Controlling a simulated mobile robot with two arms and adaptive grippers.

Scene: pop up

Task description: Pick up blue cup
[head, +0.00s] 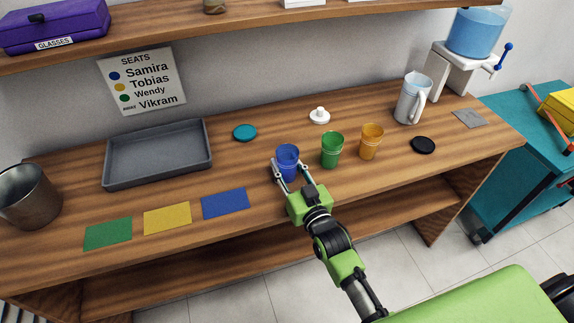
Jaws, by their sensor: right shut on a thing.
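The blue cup (288,158) stands upright at the middle of the wooden table, left of the green cup. My right gripper (285,174) reaches in from the front with its fingers on either side of the blue cup, shut on it. The cup's lower part is partly hidden by the fingers. I cannot tell whether its base is lifted off the table. My left gripper is not in view.
A green cup (332,149) and an orange cup (371,141) stand just right of the blue cup. Coloured mats, including a blue one (225,203), lie front left. A grey tray (158,155) is behind them. A white pitcher (409,98) stands at right.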

